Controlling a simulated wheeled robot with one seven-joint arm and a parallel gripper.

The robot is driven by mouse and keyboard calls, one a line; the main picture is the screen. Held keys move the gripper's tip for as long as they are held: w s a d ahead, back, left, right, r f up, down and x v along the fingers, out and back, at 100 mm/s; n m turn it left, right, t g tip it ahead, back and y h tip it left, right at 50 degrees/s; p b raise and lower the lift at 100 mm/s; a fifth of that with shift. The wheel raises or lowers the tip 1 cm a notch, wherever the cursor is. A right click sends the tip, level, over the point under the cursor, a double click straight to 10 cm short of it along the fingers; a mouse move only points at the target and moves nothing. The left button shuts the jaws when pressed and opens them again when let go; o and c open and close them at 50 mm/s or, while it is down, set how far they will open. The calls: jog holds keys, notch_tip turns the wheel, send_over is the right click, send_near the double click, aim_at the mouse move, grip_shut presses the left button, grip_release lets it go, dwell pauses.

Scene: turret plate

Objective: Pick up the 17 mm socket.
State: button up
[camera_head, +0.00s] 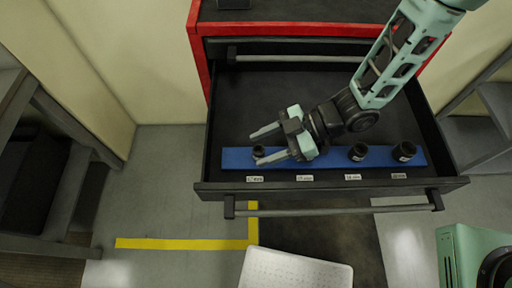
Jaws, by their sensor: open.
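A blue strip (335,156) lies along the front of an open black drawer (270,95) and carries dark sockets. A small socket (258,152) stands at its left end. Two larger ones, a third socket (357,152) and a right-end socket (404,151), stand further right. Labels sit on the drawer front below; their print is too small to read surely, so I cannot tell which socket is the 17 mm one. My gripper (258,147) is open over the strip's left part, its fingers pointing left near the small socket. It hides the strip above the second label (304,178).
The red cabinet (198,50) frames the drawer, and a drawer handle (335,211) runs along its front. The drawer floor behind the strip is largely clear. A white perforated seat (295,270) stands in front. Dark shelving stands at left and right.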

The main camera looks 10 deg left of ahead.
jog(key=shift+a+f, duration=0.1)
jog(key=c, duration=1.1)
